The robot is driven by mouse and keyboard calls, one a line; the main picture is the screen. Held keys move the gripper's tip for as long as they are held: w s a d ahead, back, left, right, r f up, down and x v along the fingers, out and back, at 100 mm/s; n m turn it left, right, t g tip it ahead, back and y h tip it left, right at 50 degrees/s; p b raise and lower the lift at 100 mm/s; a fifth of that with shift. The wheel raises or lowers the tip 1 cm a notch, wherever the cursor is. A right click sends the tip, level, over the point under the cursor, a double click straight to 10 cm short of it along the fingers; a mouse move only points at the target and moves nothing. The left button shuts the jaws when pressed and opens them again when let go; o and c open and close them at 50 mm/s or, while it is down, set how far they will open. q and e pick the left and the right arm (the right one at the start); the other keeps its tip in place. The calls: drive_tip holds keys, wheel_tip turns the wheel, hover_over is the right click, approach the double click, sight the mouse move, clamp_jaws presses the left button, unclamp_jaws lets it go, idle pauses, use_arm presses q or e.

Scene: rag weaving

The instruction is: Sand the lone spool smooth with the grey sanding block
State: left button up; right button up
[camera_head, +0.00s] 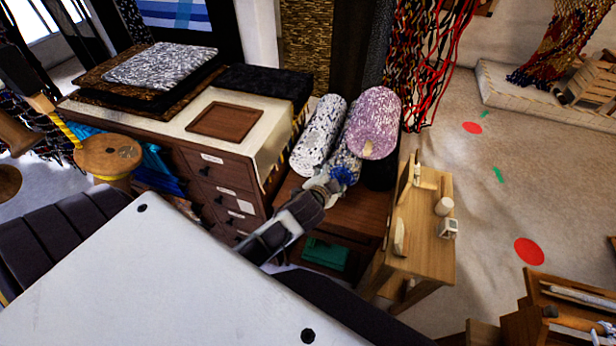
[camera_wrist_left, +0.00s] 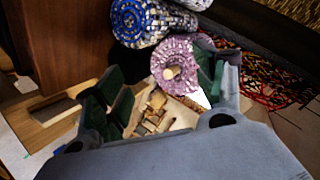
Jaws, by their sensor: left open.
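My left gripper (camera_head: 325,188) is in front of the rag rolls, beside the dresser. In the left wrist view its green-padded fingers (camera_wrist_left: 158,90) are apart, with nothing held between them. A large wooden spool (camera_head: 108,153) with yellow yarn stands at the left of the head view, apart from the gripper. I cannot tell whether it is the lone spool. A small pale block (camera_head: 448,229) with a dark face sits on the small wooden table (camera_head: 430,262); I cannot tell whether it is the sanding block. My right gripper is not in view.
A pink rag roll (camera_head: 373,122) and a grey-white roll (camera_head: 318,134) are just beyond the gripper. The dresser (camera_head: 225,190) carries a brown tray (camera_head: 225,120). A white cylinder (camera_head: 444,206) stands on the small table. Open floor (camera_head: 480,190) lies to the right.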

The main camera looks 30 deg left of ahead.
use_arm(q)
drive_tip(key=w+d+r+m+t+h, duration=0.2)
drive_tip(key=w+d+r+m+t, duration=0.3)
drive_tip(key=r, duration=0.5)
drive_tip(key=w+d+r+m+g+h, duration=0.15)
drive_tip(key=d+r+m+h, duration=0.25)
drive_tip(key=d+m+h, duration=1.15)
wheel_tip(320, 180, down, 12)
drive_tip(key=s+a+m+g+y, duration=0.25)
drive_tip(key=m+g, duration=0.75)
drive_tip(key=m, duration=0.7)
drive_tip(key=a+f+m+g+y, duration=0.3)
drive_tip(key=a+f+m+y, duration=0.15)
drive_tip(key=a+f, duration=0.25)
drive_tip(key=a+f+m+g+y, duration=0.1)
drive_tip(key=a+f+g+y, duration=0.2)
drive_tip(key=a+y, duration=0.5)
drive_tip(key=a+f, duration=0.1)
drive_tip(key=a, duration=1.2)
drive_tip(key=shift+s+a+f+m, duration=0.15)
drive_tip(key=shift+s+a+m, duration=0.2)
drive_tip(key=shift+m, duration=0.05)
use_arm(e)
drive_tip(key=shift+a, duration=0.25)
